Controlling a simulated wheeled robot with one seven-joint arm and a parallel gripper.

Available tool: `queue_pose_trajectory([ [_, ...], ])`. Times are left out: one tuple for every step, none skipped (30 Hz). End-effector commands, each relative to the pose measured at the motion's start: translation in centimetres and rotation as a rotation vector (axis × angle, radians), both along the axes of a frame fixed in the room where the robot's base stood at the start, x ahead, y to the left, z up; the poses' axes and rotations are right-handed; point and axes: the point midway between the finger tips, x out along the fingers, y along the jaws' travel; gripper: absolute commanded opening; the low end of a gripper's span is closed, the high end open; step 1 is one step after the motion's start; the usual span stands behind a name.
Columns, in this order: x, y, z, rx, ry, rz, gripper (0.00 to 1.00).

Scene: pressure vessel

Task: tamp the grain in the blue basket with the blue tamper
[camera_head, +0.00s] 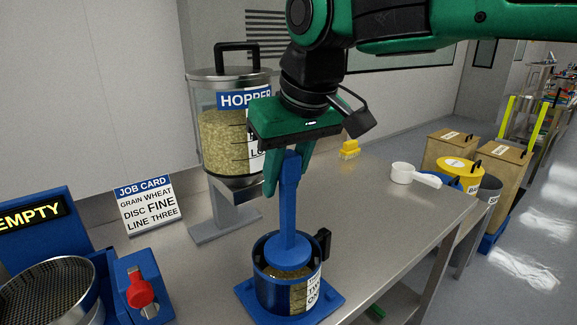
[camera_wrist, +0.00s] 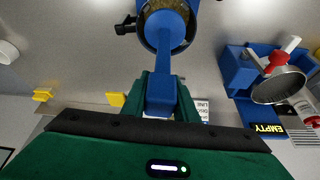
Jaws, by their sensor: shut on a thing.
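The blue tamper (camera_head: 288,205) stands upright, its foot inside the blue basket (camera_head: 262,290). My gripper (camera_head: 286,165) is shut on the top of the tamper's handle. The tamper also shows in the wrist view (camera_wrist: 168,60), running from between my green fingers (camera_wrist: 162,98) into the basket. Grain (camera_head: 298,293) shows through the basket's clear side; whether the tamper's foot touches it I cannot tell. The basket has a black handle (camera_head: 322,243) and a white label, and sits on a blue square base (camera_head: 247,292) on the steel bench.
A hopper of grain (camera_head: 222,140) stands behind, with a job card (camera_head: 148,205) to its left. A sieve (camera_head: 45,295) and red-knobbed blue unit (camera_head: 140,290) are at left. A white scoop (camera_head: 405,173) and yellow brush (camera_head: 349,150) lie on the bench at right.

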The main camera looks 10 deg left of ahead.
Motion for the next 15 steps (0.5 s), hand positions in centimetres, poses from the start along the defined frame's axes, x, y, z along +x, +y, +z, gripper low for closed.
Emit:
queue_pose_trajectory([
  [0.0, 0.1, -0.4, 0.001, -0.001, 0.002, 0.00],
  [-0.1, 0.1, -0.6, 0.001, -0.001, 0.002, 0.00],
  [-0.1, 0.1, -0.9, 0.000, 0.000, 0.003, 0.00],
  [-0.1, 0.1, -1.1, 0.000, 0.000, 0.003, 0.00],
  [-0.1, 0.1, -1.3, 0.000, 0.000, 0.003, 0.00],
  [-0.1, 0.2, -1.6, 0.001, -0.001, 0.003, 0.00],
  [-0.1, 0.2, -1.9, 0.001, -0.001, 0.003, 0.00],
  [-0.1, 0.2, -2.1, 0.000, 0.000, 0.003, 0.00],
  [-0.1, 0.2, -2.4, 0.000, 0.000, 0.003, 0.00],
  [-0.1, 0.2, -2.6, 0.000, 0.000, 0.003, 0.00],
  [-0.1, 0.2, -2.8, 0.001, -0.001, 0.003, 0.00],
  [-0.1, 0.2, -3.1, 0.001, -0.001, 0.002, 0.00],
  [-0.1, 0.1, -3.3, 0.000, 0.000, 0.002, 0.00],
  [-0.1, 0.1, -3.6, 0.000, 0.000, 0.002, 0.00],
  [-0.1, 0.1, -3.9, 0.000, 0.000, 0.002, 0.00],
])
